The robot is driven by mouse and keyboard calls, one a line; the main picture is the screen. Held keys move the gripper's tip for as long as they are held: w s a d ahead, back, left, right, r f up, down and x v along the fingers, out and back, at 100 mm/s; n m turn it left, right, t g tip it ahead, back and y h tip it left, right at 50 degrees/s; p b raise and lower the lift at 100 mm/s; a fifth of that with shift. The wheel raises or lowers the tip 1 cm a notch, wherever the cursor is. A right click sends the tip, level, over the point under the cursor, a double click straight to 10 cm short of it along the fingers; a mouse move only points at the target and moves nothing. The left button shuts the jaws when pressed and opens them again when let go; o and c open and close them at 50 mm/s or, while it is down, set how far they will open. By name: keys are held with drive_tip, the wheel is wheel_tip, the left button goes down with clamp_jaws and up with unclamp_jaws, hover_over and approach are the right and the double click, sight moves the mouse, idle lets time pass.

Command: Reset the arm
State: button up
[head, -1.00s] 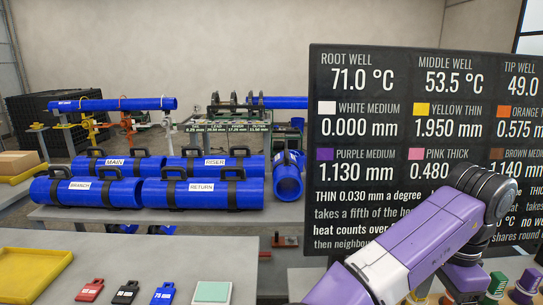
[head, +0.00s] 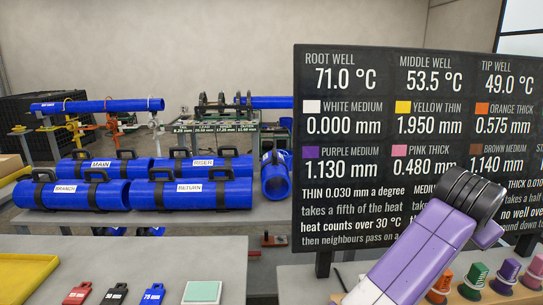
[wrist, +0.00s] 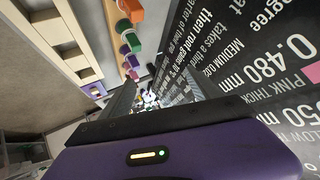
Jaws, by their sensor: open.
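My arm (head: 428,245), purple and white with a dark joint, rises at the lower right of the head view in front of the black readout board (head: 345,140). My gripper's jaws do not show clearly in the head view. In the wrist view my gripper (wrist: 150,95) shows beyond its purple body and dark bar, with two dark fingers apart and nothing seen held between them. The same board fills the right side of the wrist view at a steep tilt.
Coloured caps, one green (head: 474,278) and one purple (head: 506,274), stand below the board near my arm. Blue pipes labelled MAIN, RISER, BRANCH and RETURN (head: 190,188) lie on a table at left. Tags (head: 115,293), a pale green pad (head: 202,292) and a yellow tray (head: 25,275) lie on the near bench.

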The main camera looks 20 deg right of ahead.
drive_tip(key=w+a+r+n+t+h, duration=0.35)
drive_tip(key=r+n+t+h, duration=0.25)
drive_tip(key=r+n+t, duration=0.3)
drive_tip(key=s+a+f+n+t+y, duration=0.1)
drive_tip(key=a+f+n+t+y, duration=0.3)
drive_tip(key=a, duration=0.4)
drive_tip(key=s+a+f+n+t+y, duration=0.2)
drive_tip(key=a+n+t+y, duration=0.3)
drive_tip(key=a, duration=0.4)
drive_tip(key=s+a+f+n+g+y, duration=0.25)
drive_tip(key=s+a+f+y, duration=0.45)
drive_tip(key=s+a+f, duration=0.5)
drive_tip(key=s+a+f+g, duration=0.1)
drive_tip(key=s+f, duration=0.2)
drive_tip(key=s, duration=0.3)
drive_tip(key=s+a+f+m+g, duration=0.1)
drive_tip(key=s+f+g, duration=0.1)
drive_tip(key=s, duration=0.4)
drive_tip(key=s+a+f+m+g, duration=0.1)
drive_tip(key=s+a+f, duration=0.1)
drive_tip(key=s+f, duration=0.2)
drive_tip(key=shift+f+v, duration=0.25)
drive_tip(key=shift+v, duration=0.85)
